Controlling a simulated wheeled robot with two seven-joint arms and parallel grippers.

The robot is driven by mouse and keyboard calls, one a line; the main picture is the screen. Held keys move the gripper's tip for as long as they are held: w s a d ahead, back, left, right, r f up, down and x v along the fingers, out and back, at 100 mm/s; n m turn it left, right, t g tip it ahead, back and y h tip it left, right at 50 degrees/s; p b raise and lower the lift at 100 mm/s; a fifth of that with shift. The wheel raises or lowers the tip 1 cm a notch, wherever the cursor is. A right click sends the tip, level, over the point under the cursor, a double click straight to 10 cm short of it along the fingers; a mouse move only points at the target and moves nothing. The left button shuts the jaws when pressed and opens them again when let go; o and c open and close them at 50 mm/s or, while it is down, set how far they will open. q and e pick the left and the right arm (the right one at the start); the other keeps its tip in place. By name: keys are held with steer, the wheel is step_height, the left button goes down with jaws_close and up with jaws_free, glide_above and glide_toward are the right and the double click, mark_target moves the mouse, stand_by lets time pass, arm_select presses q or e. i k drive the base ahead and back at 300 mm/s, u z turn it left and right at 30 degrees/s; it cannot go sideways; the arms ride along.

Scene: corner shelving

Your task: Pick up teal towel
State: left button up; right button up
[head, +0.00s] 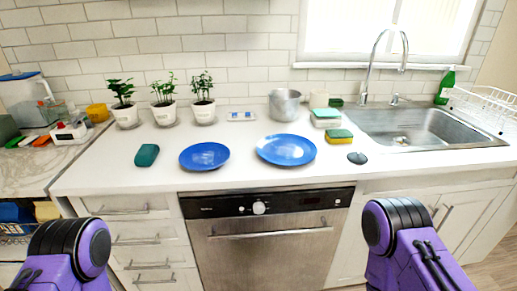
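A small dark teal folded cloth, which looks like the teal towel (147,155), lies flat on the white counter at the left, in front of the potted plants. It is apart from the blue plate to its right, and nothing covers it. Parts of my two purple and black arms show at the bottom left and bottom right, below the counter's front edge. Neither of my grippers is in the picture.
Two blue plates (204,156) (286,149) lie right of the towel. Several white-potted plants (163,112) stand behind it. Sponges (339,136), a metal pot (285,105) and a sink (420,128) are further right. A dishwasher (262,245) and drawers are below the counter.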

mark_target(147, 153)
steer(key=k, duration=0.65)
steer(key=u, duration=0.8)
steer(key=i, duration=1.1)
steer(key=z, duration=0.1)
